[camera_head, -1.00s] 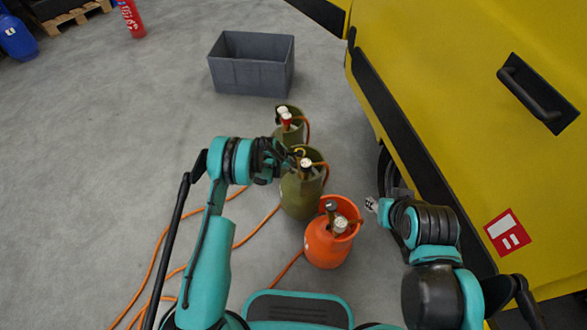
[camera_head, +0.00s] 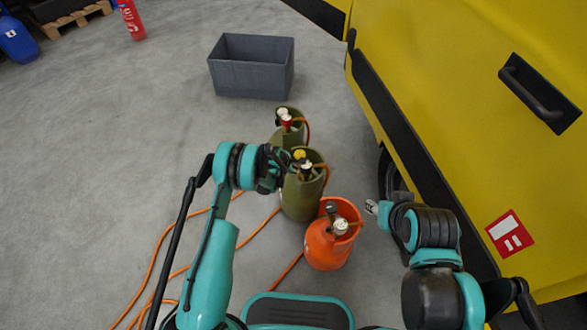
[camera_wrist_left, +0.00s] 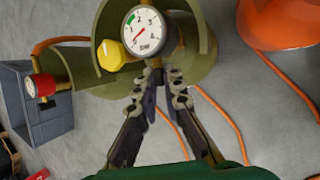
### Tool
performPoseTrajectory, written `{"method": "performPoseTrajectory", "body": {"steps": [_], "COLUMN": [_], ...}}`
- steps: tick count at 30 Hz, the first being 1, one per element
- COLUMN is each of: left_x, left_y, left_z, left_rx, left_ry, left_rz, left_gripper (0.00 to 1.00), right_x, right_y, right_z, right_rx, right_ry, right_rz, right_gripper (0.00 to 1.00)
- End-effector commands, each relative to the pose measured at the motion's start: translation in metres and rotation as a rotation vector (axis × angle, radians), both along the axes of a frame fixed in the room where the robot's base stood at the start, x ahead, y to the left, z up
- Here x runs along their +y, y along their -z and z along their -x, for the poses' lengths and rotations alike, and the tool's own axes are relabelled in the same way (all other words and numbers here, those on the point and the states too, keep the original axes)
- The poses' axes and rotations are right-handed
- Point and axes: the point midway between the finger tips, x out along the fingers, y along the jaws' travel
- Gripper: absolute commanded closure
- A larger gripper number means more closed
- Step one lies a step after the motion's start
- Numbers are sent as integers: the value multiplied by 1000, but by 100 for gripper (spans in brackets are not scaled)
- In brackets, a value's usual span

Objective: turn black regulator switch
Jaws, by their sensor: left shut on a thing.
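My left gripper (camera_head: 291,172) is at the regulator on top of the middle olive cylinder (camera_head: 301,202). In the left wrist view its two fingers (camera_wrist_left: 160,82) close in just under the round white gauge (camera_wrist_left: 150,32). They are shut on the black regulator switch, which the fingertips mostly hide. A yellow knob (camera_wrist_left: 112,56) sits left of the gauge, clear of the fingers. My right gripper (camera_head: 372,207) hangs empty to the right of the orange cylinder (camera_head: 326,250); its opening is too small to tell.
Another olive cylinder with a red knob (camera_head: 287,121) stands behind. Orange hoses (camera_head: 167,238) run over the floor. A grey crate (camera_head: 252,82) stands at the back. A yellow vehicle (camera_head: 450,90) closes off the right side.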

Motion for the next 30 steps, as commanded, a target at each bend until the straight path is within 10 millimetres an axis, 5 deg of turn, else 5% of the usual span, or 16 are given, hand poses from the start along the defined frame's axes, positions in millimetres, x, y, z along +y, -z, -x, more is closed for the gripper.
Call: {"method": "performPoseTrajectory", "body": {"steps": [9, 21, 24, 30], "left_x": [-2, -2, -2, -2], "left_y": [4, 3, 3, 3], "left_z": [5, 5, 5, 5], "left_rx": [-322, -379, -378, -377], "left_ry": [3, 1, 2, 1], "left_rz": [-107, -125, -125, -125], "left_gripper": [100, 100, 71, 71], "right_x": [0, 0, 0, 0], "right_y": [0, 0, 0, 0], "right_z": [0, 0, 0, 0], "right_rx": [0, 0, 0, 0], "right_ry": [0, 0, 0, 0], "right_rz": [0, 0, 0, 0], "right_gripper": [60, 60, 60, 60]}}
